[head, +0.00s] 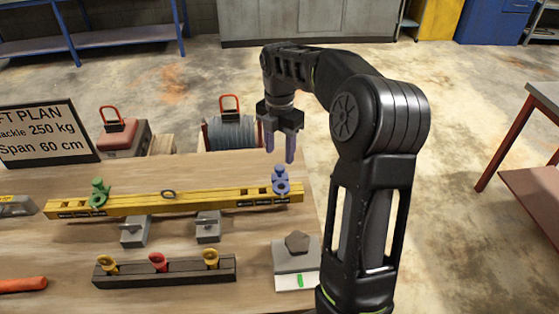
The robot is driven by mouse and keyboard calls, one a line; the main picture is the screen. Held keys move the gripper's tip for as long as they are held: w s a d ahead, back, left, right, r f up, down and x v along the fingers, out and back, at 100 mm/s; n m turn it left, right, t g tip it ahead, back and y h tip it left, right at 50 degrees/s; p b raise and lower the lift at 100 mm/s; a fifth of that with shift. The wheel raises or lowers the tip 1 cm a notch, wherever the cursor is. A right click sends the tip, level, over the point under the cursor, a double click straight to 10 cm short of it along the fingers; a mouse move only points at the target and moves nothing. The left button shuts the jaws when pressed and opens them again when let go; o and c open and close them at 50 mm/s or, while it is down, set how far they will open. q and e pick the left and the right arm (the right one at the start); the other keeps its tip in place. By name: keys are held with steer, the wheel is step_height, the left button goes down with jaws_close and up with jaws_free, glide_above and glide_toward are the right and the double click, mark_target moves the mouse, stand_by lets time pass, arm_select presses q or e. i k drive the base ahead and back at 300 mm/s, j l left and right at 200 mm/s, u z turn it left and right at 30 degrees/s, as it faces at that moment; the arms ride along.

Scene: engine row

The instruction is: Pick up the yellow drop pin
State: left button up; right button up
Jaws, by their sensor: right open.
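A dark rack (166,274) near the front of the wooden table holds three flared pins. A yellow drop pin (107,264) stands at its left end and another yellow drop pin (211,257) at its right end. A red pin (157,262) stands between them. My right gripper (280,157) is open and empty, pointing down over the table's far right part. It is up and to the right of the rack, well apart from the pins. My left gripper is not in view.
A yellow beam (210,200) crosses the table behind the rack, with a green shackle (99,192) and a blue shackle (281,180) on it. Two grey blocks (134,231) sit between beam and rack. A sign (45,132) stands back left. A grey plate (296,260) lies right.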

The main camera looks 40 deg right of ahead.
mark_target(211, 256)
steer(key=k, duration=1.5)
